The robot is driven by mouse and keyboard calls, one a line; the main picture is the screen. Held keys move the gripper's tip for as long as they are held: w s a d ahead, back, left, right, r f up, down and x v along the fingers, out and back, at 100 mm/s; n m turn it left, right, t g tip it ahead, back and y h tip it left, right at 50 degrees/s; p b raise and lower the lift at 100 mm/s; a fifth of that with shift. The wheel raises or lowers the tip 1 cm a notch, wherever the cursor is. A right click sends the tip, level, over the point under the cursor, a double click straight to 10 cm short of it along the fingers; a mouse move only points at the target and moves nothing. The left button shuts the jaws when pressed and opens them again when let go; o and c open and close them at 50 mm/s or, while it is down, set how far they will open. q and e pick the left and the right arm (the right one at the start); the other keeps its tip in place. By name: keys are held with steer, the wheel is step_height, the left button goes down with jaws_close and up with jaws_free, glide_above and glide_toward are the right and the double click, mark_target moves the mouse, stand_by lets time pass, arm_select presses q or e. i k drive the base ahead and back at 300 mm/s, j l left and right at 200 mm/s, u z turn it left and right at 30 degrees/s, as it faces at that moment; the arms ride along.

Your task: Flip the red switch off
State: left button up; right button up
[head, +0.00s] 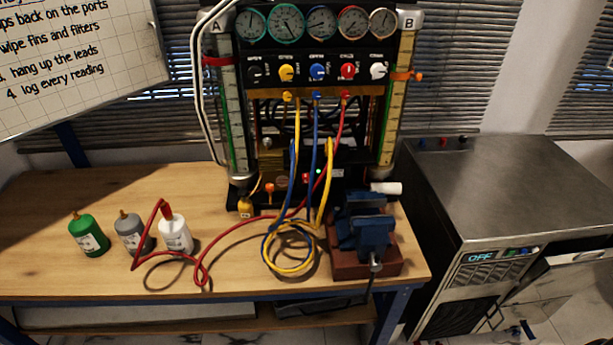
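The gauge rig (316,88) stands at the back of the wooden bench. Low on its front is a small red part (306,179) that looks like the red switch, beside a small lit green light (319,171). It is too small to tell which way it is set. A blue and a yellow hose hang just in front of that area, and a red hose runs past its right side. Neither of my grippers is in view.
A blue vise (364,232) on a red-brown block stands at the bench's front right. Green (88,236), grey (133,234) and white (175,234) bottles stand left. Coiled hoses (290,252) lie mid-bench. A metal machine (505,185) with an "OFF" display is on the right.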

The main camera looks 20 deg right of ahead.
mark_target(305, 176)
steer(key=k+j, duration=0.1)
steer(key=j, duration=0.7)
steer(key=k+j+z, duration=0.1)
steer(key=j, duration=0.3)
steer(key=k, duration=0.05)
